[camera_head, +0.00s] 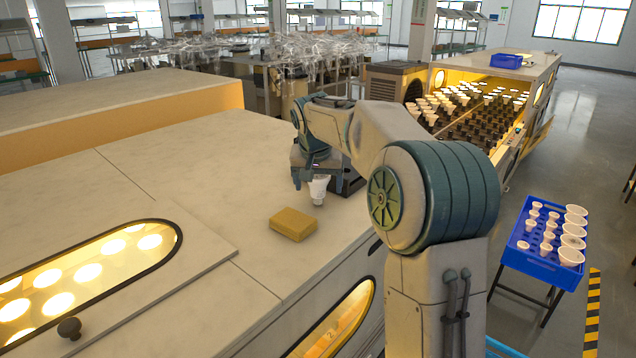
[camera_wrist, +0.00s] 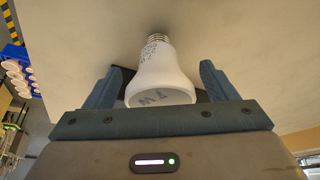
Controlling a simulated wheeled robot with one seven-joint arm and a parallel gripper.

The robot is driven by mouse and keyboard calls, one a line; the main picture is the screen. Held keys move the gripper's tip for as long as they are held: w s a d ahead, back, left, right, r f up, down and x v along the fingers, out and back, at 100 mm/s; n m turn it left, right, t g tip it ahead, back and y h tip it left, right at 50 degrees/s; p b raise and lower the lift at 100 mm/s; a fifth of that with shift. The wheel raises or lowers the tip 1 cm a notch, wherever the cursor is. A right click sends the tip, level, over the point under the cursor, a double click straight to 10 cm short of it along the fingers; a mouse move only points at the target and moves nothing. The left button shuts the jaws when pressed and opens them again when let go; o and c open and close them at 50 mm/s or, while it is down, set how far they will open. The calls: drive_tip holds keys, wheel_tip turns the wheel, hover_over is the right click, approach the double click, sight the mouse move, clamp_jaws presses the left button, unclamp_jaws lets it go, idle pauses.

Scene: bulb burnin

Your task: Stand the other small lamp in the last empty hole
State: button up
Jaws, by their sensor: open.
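A small white lamp (camera_head: 318,191) is at the right edge of the pale cabinet top, wide end up and screw base down. In the wrist view the lamp (camera_wrist: 160,77) shows its wide end towards me, with dark marks on it. My gripper (camera_head: 317,182) is above and around it, open, with a finger on each side and visible gaps in the wrist view (camera_wrist: 160,82). A blue tray (camera_head: 533,262) on a dark stand at the right holds several small lamps and several larger ones. I cannot tell which of its holes is empty.
A yellow block (camera_head: 293,224) lies on the cabinet top (camera_head: 200,150), left of the lamp. A lit rack (camera_head: 470,118) of dark sockets and lamps stands behind, with a blue crate (camera_head: 508,60) on it. Open floor (camera_head: 590,150) lies at the right.

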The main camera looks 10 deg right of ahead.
drive_tip(key=c, duration=1.2)
drive_tip(key=shift+o, duration=0.2)
